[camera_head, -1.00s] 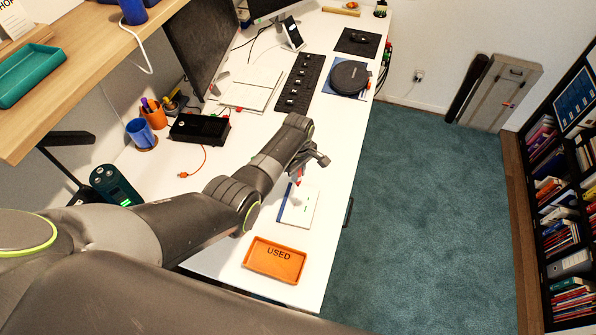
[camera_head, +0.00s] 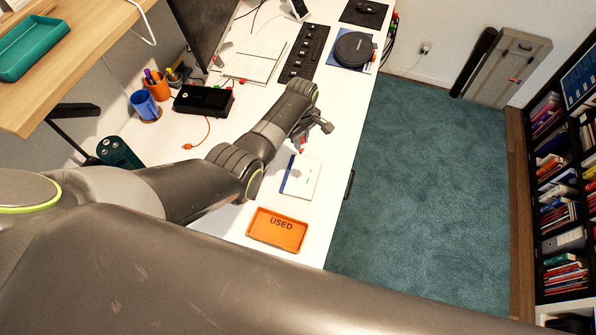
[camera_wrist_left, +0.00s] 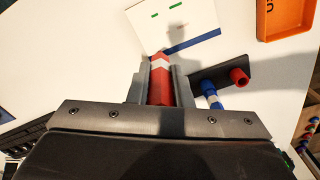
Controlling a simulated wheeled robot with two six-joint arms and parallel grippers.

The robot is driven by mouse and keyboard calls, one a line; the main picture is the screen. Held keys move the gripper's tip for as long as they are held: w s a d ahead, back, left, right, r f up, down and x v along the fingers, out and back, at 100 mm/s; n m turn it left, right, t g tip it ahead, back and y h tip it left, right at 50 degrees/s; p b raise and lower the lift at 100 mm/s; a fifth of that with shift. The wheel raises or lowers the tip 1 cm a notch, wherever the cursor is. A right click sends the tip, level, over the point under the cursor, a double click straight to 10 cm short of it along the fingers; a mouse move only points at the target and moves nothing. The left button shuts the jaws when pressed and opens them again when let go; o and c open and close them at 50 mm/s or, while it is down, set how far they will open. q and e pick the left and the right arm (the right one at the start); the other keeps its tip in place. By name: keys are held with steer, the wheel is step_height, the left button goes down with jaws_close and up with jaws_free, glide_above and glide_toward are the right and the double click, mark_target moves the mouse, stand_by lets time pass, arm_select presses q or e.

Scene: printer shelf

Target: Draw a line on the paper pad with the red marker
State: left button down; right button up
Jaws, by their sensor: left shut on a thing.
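My left gripper (camera_head: 304,143) is shut on the red marker (camera_head: 302,151), just beyond the far edge of the paper pad in the head view. The left wrist view shows the red marker (camera_wrist_left: 158,84), with a white band near its far end, between the two fingers of the left gripper (camera_wrist_left: 159,88). The paper pad (camera_head: 305,178) is white with a blue strip along one edge. It also shows in the left wrist view (camera_wrist_left: 190,22), with short green marks. The marker's end appears beside the pad's blue strip; I cannot tell its height. My right gripper is out of view.
An orange tray marked USED (camera_head: 277,230) lies at the near desk end. A black holder (camera_wrist_left: 233,69) with a blue marker (camera_wrist_left: 212,97) and another red one (camera_wrist_left: 239,76) is near the gripper. A black box (camera_head: 203,101) stands left.

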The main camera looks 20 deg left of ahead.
arm_select(q)
steer(key=shift+r, duration=1.9)
